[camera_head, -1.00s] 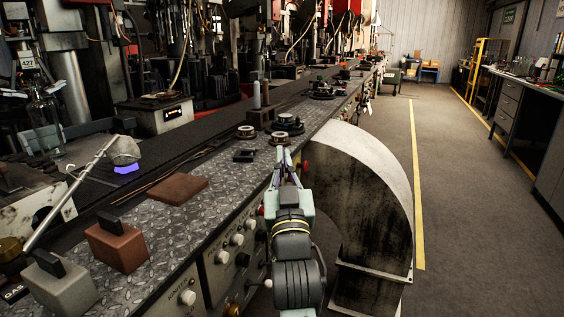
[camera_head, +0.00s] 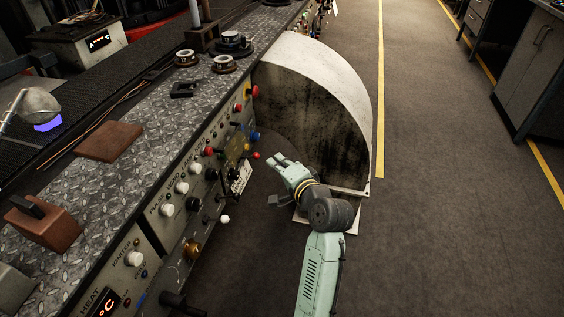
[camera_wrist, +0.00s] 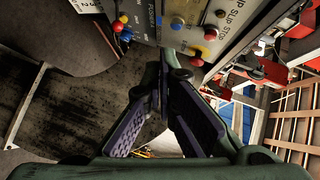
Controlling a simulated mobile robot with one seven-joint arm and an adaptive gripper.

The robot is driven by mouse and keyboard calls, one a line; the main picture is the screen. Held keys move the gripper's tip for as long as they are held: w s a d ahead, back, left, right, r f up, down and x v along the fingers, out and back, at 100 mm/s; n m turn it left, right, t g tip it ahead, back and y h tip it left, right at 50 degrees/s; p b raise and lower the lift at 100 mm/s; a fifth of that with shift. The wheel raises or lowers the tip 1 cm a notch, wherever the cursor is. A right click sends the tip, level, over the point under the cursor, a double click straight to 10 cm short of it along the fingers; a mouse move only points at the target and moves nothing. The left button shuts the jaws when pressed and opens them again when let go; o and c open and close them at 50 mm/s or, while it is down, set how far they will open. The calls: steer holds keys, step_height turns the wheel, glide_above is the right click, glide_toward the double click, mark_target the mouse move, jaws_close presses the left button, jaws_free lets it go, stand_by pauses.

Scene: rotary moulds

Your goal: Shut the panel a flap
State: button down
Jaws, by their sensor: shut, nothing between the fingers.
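The control panel (camera_head: 178,206) forms the bench's front side, with knobs and coloured buttons. A small white labelled plate (camera_head: 241,177) stands out from it at an angle beside the red and blue knobs. I cannot tell for sure that this plate is the panel a flap. My gripper (camera_head: 278,161) is right of the plate, apart from it, over the floor beside the panel. Its fingers are shut and empty. In the wrist view the purple finger pads of my gripper (camera_wrist: 164,78) converge below the panel face (camera_wrist: 172,30), which shows buttons at the top.
A large curved metal duct (camera_head: 320,120) stands behind my gripper, close to the panel. Red, blue and white knobs stick out of the panel front. The bench top (camera_head: 120,185) holds blocks and round parts. The floor (camera_head: 430,230) to the right is clear.

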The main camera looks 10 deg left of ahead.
mark_target(239, 147)
steer(key=w+a+f+p, duration=0.2)
steer(key=w+a, duration=0.2)
steer(key=a, duration=0.3)
steer(key=shift+f, duration=0.3)
steer(key=a+f+m+t+y+b, duration=0.2)
steer(key=b, duration=0.4)
steer(key=shift+f+m, duration=0.2)
steer(key=shift+m, duration=0.1)
